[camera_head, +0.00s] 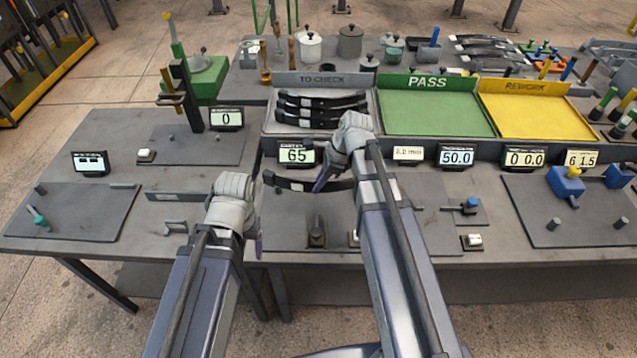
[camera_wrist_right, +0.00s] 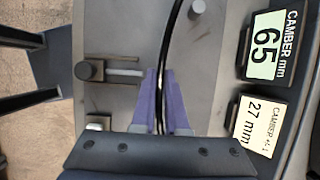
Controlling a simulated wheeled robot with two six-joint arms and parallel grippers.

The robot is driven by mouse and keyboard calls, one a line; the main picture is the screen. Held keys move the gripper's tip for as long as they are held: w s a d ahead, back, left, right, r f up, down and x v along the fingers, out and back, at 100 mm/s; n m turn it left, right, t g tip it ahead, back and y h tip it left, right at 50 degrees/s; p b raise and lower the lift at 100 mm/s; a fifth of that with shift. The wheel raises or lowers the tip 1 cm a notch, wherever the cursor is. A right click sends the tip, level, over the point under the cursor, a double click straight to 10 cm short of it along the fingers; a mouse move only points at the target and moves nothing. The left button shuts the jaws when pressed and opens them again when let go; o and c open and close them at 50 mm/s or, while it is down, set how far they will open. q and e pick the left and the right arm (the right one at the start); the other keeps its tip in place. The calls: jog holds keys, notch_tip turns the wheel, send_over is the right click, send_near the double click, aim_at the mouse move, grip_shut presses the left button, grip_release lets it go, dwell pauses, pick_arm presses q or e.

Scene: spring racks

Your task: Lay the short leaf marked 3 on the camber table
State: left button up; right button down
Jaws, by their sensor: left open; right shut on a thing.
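A dark curved leaf (camera_head: 292,184) lies across my right gripper (camera_head: 323,182), which is shut on it over the back of the camber table (camera_head: 280,232). In the right wrist view the purple fingers of this gripper (camera_wrist_right: 160,100) pinch the narrow leaf (camera_wrist_right: 168,45) on edge. No number on it is readable. I cannot tell whether it touches the table. My left gripper (camera_head: 258,243) is open and empty near the table's front left edge.
Several dark leaves (camera_head: 318,105) lie in the TO CHECK tray (camera_head: 268,120). The green PASS tray (camera_head: 430,108) and yellow REWORK tray (camera_head: 530,112) look empty. A camber display (camera_head: 297,154) reads 65. A dark post (camera_head: 317,235) stands on the camber table.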

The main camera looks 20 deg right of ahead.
jog(key=shift+f+b, duration=3.05)
jog(key=shift+f, duration=0.3)
jog(key=shift+w+d, duration=0.15)
jog(key=shift+w, duration=0.5)
jog(key=shift+c, duration=1.9)
grip_release()
notch_tip(320, 180, up, 8)
jog(key=p, duration=0.7)
jog(key=shift+p, duration=0.4)
